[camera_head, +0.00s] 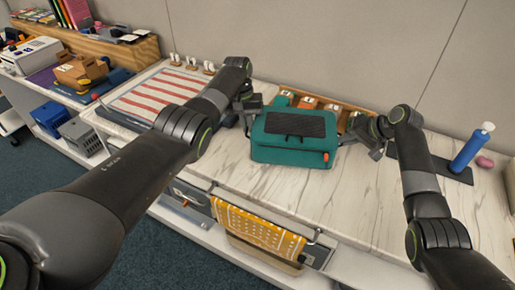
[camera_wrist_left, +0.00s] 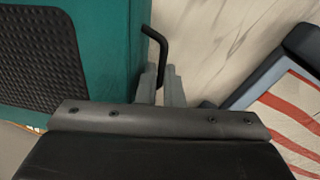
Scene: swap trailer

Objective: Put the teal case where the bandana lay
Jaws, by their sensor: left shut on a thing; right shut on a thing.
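The teal case (camera_head: 291,155) with a dark ribbed panel on top and an orange latch is between my two grippers, over the marble counter. I cannot tell whether its underside touches the counter. My left gripper (camera_head: 249,106) is shut on the black side handle of the case, at its left end. In the left wrist view the fingers (camera_wrist_left: 163,84) close around that handle, beside the teal case wall (camera_wrist_left: 143,45). My right gripper (camera_head: 373,137) is shut at the case's right end; its grip is small in view. A yellow patterned cloth (camera_head: 258,230), likely the bandana, hangs over the front rail.
A red-and-white striped cloth (camera_head: 158,97) on a dark-edged base lies left on the counter (camera_head: 370,205). Orange items in a wooden rack (camera_head: 334,105) stand behind the case. A blue bottle (camera_head: 472,149) stands on a dark mat at right. The front-right counter is clear.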

